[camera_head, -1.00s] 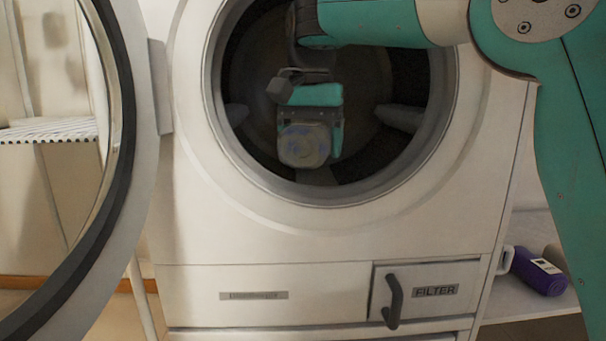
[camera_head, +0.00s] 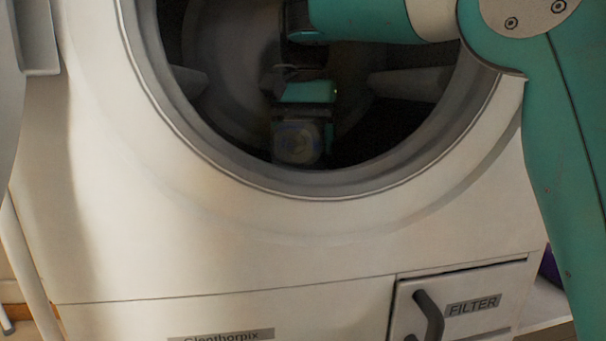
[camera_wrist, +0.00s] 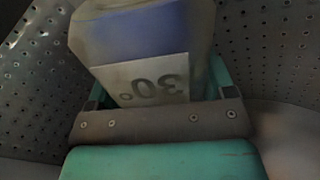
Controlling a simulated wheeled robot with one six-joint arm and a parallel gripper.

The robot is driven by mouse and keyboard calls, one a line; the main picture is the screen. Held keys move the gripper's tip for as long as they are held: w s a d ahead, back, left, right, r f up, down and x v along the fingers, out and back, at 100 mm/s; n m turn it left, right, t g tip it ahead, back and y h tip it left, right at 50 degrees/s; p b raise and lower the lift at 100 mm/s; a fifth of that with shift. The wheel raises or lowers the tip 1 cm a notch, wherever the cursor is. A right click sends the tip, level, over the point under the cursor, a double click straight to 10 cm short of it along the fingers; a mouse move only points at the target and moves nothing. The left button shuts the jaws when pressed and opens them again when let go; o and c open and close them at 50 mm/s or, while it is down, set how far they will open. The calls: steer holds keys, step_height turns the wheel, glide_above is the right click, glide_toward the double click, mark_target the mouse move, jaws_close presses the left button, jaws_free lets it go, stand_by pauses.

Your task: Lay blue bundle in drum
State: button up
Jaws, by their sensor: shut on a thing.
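The blue bundle (camera_wrist: 147,38), a roll with a pale end and a blue band, carries a white label reading "30°" in the wrist view. In the head view its round end (camera_head: 298,142) shows dimly inside the drum (camera_head: 225,60) of the white washing machine. My gripper (camera_head: 303,118) is shut on the bundle, with a finger on either side, and is inside the drum opening. The perforated drum wall (camera_wrist: 268,45) surrounds the bundle in the wrist view. I cannot tell whether the bundle touches the drum.
The round grey door rim (camera_head: 320,190) lies below my arm. The filter flap (camera_head: 470,305) with its dark handle (camera_head: 430,315) is at lower right. A sliver of a purple bottle (camera_head: 551,268) shows behind my arm at right.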

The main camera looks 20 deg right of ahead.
mark_target(304, 158)
steer(key=shift+f+b, duration=1.35)
steer(key=shift+f, duration=0.25)
steer(key=shift+f, duration=0.1)
steer(key=shift+f, duration=0.15)
steer(key=o, duration=1)
steer(key=shift+r, duration=0.2)
step_height(304, 158, up, 12)
steer(key=p, duration=1.2)
